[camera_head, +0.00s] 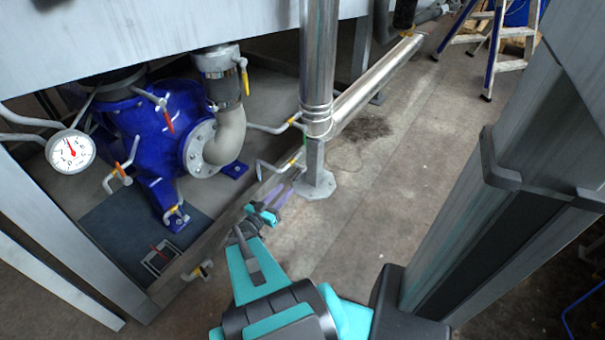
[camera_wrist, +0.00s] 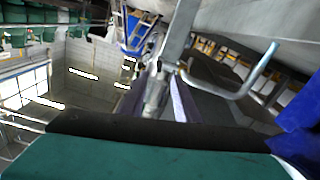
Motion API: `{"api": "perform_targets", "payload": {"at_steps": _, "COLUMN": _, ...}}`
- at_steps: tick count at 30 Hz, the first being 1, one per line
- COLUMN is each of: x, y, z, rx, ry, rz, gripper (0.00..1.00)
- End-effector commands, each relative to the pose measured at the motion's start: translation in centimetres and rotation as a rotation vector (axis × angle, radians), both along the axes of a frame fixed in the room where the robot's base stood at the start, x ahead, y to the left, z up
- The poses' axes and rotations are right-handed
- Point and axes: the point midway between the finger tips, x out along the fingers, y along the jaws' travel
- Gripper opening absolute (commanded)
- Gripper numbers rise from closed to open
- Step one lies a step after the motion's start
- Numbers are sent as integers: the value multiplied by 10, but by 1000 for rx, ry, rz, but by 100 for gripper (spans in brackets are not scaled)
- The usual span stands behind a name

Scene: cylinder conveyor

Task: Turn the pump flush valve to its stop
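My gripper (camera_head: 270,203) is teal and purple and points toward the bent pipe with a yellow joint (camera_head: 262,170) at the foot of the steel column. In the wrist view its fingers (camera_wrist: 163,98) are apart, with a grey metal part showing in line with the gap; I cannot tell if they touch it. A bent grey pipe (camera_wrist: 236,94) shows to their right. The blue pump (camera_head: 165,140) carries several small valves, including a red lever (camera_head: 170,126) and a yellow lever (camera_head: 244,76). Which one is the flush valve is not clear.
A round pressure gauge (camera_head: 70,151) stands at the left. The steel column (camera_head: 317,60) rises just beyond my gripper, with a long metal pipe (camera_head: 375,78) behind it. A stepladder (camera_head: 493,60) stands at the back right. The middle floor (camera_head: 400,170) is clear.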

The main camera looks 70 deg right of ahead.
Motion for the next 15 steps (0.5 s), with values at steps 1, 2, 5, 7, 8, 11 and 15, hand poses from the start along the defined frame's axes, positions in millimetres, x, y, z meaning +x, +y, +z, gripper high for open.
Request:
{"api": "perform_targets", "payload": {"at_steps": 1, "x": -1, "y": -1, "z": 1, "rx": 0, "ry": 0, "rz": -1, "gripper": 30}}
{"api": "perform_targets", "payload": {"at_steps": 2, "x": -1, "y": -1, "z": 0, "rx": 1, "ry": 0, "rz": -2, "gripper": 30}}
{"api": "perform_targets", "payload": {"at_steps": 5, "x": -3, "y": -2, "z": 0, "rx": 0, "ry": -1, "rz": -4, "gripper": 30}}
{"api": "perform_targets", "payload": {"at_steps": 7, "x": -3, "y": -3, "z": 0, "rx": 0, "ry": -1, "rz": -5, "gripper": 30}}
{"api": "perform_targets", "payload": {"at_steps": 8, "x": -4, "y": -4, "z": 0, "rx": 1, "ry": -1, "rz": -6, "gripper": 30}}
{"api": "perform_targets", "payload": {"at_steps": 11, "x": -5, "y": -7, "z": 0, "rx": 0, "ry": -1, "rz": -8, "gripper": 30}}
{"api": "perform_targets", "payload": {"at_steps": 15, "x": -8, "y": -15, "z": -1, "rx": 0, "ry": -2, "rz": -9, "gripper": 30}}
